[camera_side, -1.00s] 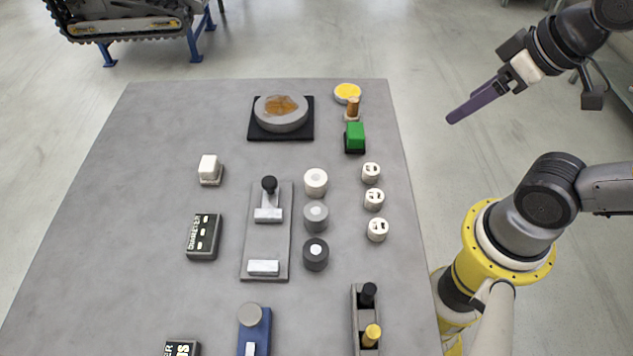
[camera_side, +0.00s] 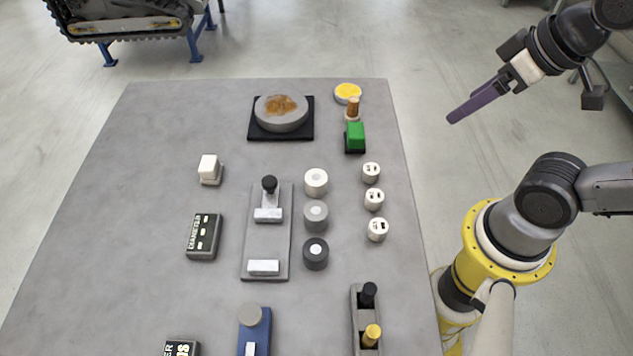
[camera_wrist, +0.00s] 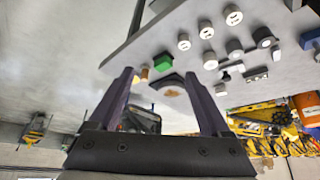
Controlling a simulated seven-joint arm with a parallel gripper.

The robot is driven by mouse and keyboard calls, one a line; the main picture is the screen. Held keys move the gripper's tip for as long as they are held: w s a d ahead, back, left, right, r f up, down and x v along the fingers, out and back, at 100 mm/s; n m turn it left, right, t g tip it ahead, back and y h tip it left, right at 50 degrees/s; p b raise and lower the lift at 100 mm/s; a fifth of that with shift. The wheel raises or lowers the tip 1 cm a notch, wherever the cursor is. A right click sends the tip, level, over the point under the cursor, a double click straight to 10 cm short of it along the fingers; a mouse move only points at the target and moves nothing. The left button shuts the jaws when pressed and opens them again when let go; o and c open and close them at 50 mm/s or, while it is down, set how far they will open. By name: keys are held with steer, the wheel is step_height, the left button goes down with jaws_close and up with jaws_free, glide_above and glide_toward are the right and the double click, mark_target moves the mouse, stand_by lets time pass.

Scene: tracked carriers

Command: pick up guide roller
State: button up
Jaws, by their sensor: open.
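Three short rollers stand in a column right of the table's middle in the side view: a white roller (camera_side: 316,182), a grey roller (camera_side: 316,216) and a dark roller (camera_side: 315,254) with a white centre. I cannot tell which is the guide roller. Three smaller white cylinders with dark marks (camera_side: 374,199) stand to their right; they also show in the wrist view (camera_wrist: 206,30). My gripper (camera_side: 452,118) has purple fingers and hangs beyond the table's right edge, apart from everything. In the wrist view my gripper (camera_wrist: 159,74) is open and empty.
A grey table (camera_side: 130,230) carries a plate with a sliding clamp (camera_side: 251,245), a green block (camera_side: 355,137), a disc on a black pad (camera_side: 282,113), a white block (camera_side: 209,168) and a dark meter (camera_side: 203,237). A two-post holder (camera_side: 357,315) is in front. The left side is mostly bare.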

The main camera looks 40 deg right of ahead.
steer(key=shift+c, duration=0.6)
